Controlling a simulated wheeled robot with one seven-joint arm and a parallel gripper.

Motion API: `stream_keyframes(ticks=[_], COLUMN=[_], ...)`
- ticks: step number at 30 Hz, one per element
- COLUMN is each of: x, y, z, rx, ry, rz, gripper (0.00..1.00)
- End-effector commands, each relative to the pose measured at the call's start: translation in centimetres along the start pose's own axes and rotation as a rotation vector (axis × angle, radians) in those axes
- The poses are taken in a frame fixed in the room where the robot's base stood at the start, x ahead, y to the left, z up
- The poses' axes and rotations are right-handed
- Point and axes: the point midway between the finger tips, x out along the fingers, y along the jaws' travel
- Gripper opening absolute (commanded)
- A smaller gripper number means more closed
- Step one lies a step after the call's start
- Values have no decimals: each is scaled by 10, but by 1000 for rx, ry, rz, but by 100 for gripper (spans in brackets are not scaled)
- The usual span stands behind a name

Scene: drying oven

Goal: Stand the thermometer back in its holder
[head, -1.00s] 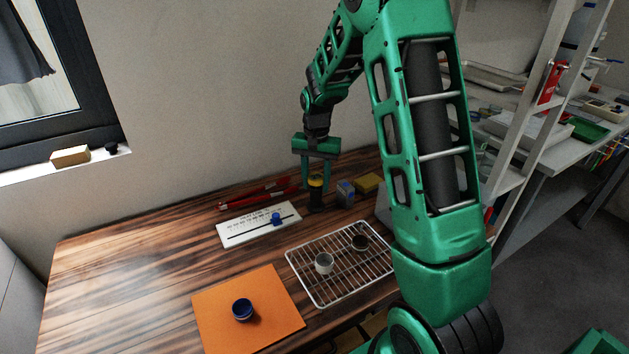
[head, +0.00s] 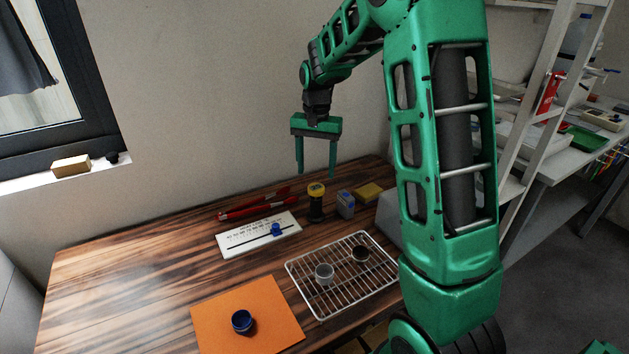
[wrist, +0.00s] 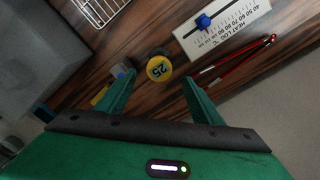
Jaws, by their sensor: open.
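The thermometer (head: 316,189) has a round yellow head and stands upright in a dark holder (head: 316,209) at the back of the wooden table. In the wrist view its yellow top (wrist: 159,68) reads "25", and the holder beneath is mostly hidden by the head. My gripper (head: 316,174) is green, open and empty, above the thermometer and clear of it. In the wrist view the yellow top lies between the fingertips of my gripper (wrist: 159,77), farther down.
A blue-grey box (head: 345,204) and a yellow block (head: 368,192) stand close right of the holder. Red tongs (head: 255,203) and a white heat-log board (head: 258,236) with a blue slider lie left. A wire rack (head: 335,296) with two cups and an orange mat (head: 275,310) lie in front.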

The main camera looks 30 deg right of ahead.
Motion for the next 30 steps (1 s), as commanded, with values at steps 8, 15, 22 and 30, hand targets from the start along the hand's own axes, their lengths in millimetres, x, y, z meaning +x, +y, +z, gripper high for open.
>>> stream_keyframes(ticks=[8,15,22,30], x=[-18,-18,-18,-37], y=[0,0,0,41], z=[0,0,0,22], rx=[1,1,1,-18], ry=[-1,-1,-1,7], rz=[1,1,1,3], gripper=[61,61,61,61])
